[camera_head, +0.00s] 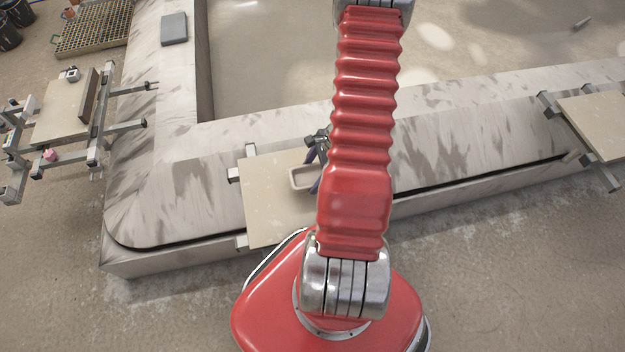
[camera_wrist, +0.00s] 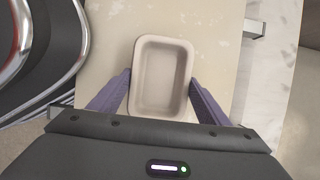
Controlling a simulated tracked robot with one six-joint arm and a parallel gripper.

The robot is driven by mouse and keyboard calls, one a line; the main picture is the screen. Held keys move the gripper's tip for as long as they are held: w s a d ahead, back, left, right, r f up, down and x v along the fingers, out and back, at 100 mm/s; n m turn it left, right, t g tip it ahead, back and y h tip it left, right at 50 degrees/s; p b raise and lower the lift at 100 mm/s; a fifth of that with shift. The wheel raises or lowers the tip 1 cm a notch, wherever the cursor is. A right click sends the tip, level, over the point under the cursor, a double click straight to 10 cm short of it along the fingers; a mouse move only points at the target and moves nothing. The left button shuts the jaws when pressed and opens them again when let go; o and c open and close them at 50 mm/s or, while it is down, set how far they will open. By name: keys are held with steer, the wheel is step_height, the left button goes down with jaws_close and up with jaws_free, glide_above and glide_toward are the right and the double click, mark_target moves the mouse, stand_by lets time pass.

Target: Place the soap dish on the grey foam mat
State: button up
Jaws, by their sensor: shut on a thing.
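The soap dish is a small beige rectangular dish with a hollow middle; it shows in the head view (camera_head: 301,179) and in the wrist view (camera_wrist: 161,72). My gripper (camera_wrist: 160,88) is shut on the soap dish, with one purple finger at each long side. The dish is over a pale board (camera_head: 262,213) on the carousel; I cannot tell whether it touches the board. My red arm partly hides the gripper and board in the head view. A flat grey square, apparently the grey foam mat (camera_head: 174,29), lies on the carousel's far left stretch.
The pale stone carousel (camera_head: 180,205) runs left to right and turns away at the left. Another pale board (camera_head: 597,120) is at the right. A rack with a board and small items (camera_head: 62,112) stands left. A grated crate (camera_head: 92,28) is behind it.

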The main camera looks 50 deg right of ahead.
mark_target(315, 177)
steer(key=shift+f, duration=2.05)
steer(key=o, duration=1.4)
steer(key=shift+f, duration=0.1)
steer(key=shift+c, duration=0.2)
steer(key=shift+v, duration=6.1)
